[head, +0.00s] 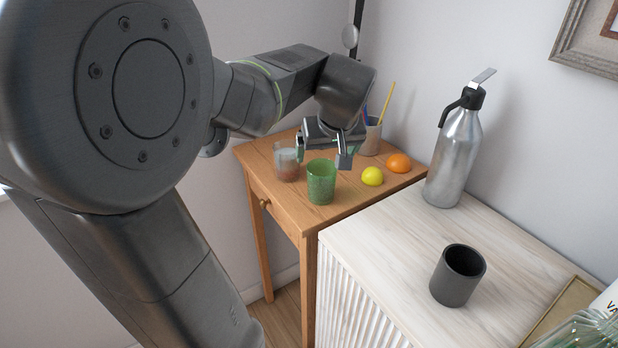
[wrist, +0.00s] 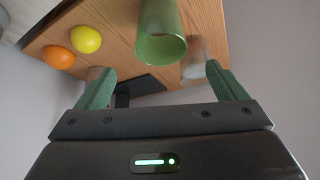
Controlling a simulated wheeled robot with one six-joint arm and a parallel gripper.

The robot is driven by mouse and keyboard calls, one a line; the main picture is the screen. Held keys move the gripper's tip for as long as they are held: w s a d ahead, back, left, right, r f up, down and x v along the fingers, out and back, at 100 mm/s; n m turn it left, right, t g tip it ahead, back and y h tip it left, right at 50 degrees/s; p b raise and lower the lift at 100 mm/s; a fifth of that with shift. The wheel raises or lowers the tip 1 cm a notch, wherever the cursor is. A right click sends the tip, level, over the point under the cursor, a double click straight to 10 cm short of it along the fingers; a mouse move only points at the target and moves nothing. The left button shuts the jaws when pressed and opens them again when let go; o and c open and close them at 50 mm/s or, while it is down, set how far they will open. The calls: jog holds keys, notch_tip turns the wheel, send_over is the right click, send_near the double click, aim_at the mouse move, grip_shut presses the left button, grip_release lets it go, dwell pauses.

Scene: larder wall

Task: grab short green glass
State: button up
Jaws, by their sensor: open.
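The short green glass (head: 321,184) stands upright on the small wooden table, near its front edge. In the wrist view the green glass (wrist: 160,40) shows ahead of the jaws, between the lines of the two fingers. My gripper (head: 324,152) is open and empty, above and a little behind the glass in the head view. Its two green-padded fingers show in the wrist view (wrist: 165,88). I see no contact between the fingers and the glass.
A clear glass (head: 287,164) stands close left of the green one. A lemon (head: 372,176), an orange (head: 399,163) and a pencil cup (head: 371,138) share the wooden table (head: 290,205). A steel bottle (head: 455,150) and dark cup (head: 457,276) stand on the white cabinet (head: 390,240).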

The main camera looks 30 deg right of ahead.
aim_at(321, 171)
jog(key=x, duration=0.4)
jog(key=shift+w+f, duration=0.1)
jog(key=shift+f, duration=0.15)
jog(key=shift+x, duration=2.6)
jog(key=shift+a+f, duration=0.1)
jog(key=shift+f, duration=0.05)
jog(key=c, duration=1.3)
